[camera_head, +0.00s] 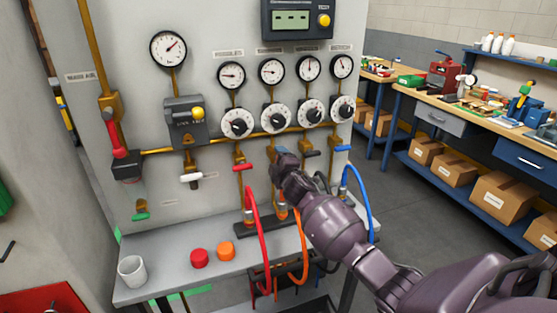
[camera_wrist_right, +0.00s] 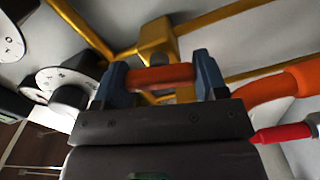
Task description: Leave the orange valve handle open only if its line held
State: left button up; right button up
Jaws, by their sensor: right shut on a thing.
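My right gripper (camera_head: 284,158) is at the second outlet line of the grey panel and hides the valve there in the head view. In the right wrist view the right gripper (camera_wrist_right: 160,78) is shut on the orange valve handle (camera_wrist_right: 162,76), between its two blue-grey fingers. The handle lies crosswise below a brass valve body (camera_wrist_right: 157,40). The orange hose (camera_head: 303,250) hangs under this line. The gauge of this line (camera_head: 271,71) has its needle toward the left. My left gripper is not in view.
The red hose (camera_head: 261,240) and blue hose (camera_head: 362,195) hang close by. A white cup (camera_head: 132,271), red cap (camera_head: 199,258) and orange cap (camera_head: 226,251) stand on the shelf.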

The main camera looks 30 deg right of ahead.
jog(key=shift+n, duration=1.4)
jog(key=o, duration=0.9)
jog(key=shift+o, duration=0.2)
jog(key=p+v, duration=0.1)
jog(key=v, duration=1)
jog(key=shift+w+f, duration=0.1)
